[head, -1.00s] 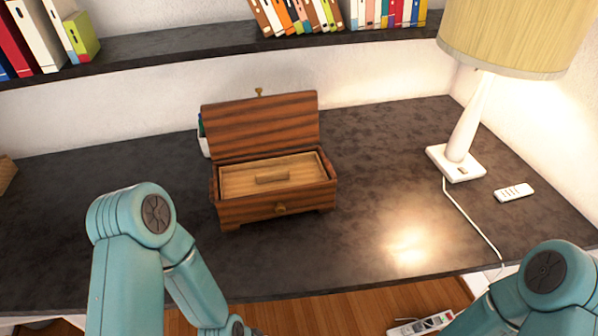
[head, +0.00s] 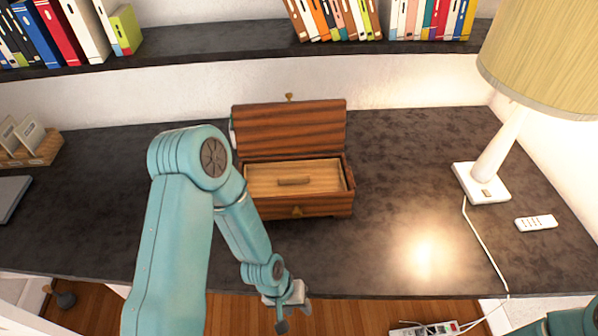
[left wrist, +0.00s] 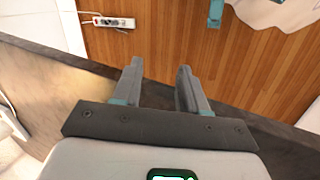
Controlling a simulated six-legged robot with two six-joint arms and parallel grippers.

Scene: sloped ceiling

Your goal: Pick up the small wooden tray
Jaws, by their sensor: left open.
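The small wooden tray (head: 265,179) is light wood with a raised handle in its middle. It sits inside an open dark-striped wooden box (head: 325,203) on the dark desk, with the box lid standing up behind it. My left gripper (head: 294,308) is at the front edge of the desk, in front of and below the box, apart from the tray. In the left wrist view the left gripper (left wrist: 156,85) is open and empty, with the desk edge and wooden floor beyond it. My left arm covers the box's left side in the head view. My right gripper is not in view.
A lamp (head: 483,183) with its cord and a white remote (head: 536,223) stand on the right of the desk. A wooden card holder (head: 45,152) is at the far left. A book shelf (head: 220,50) runs behind.

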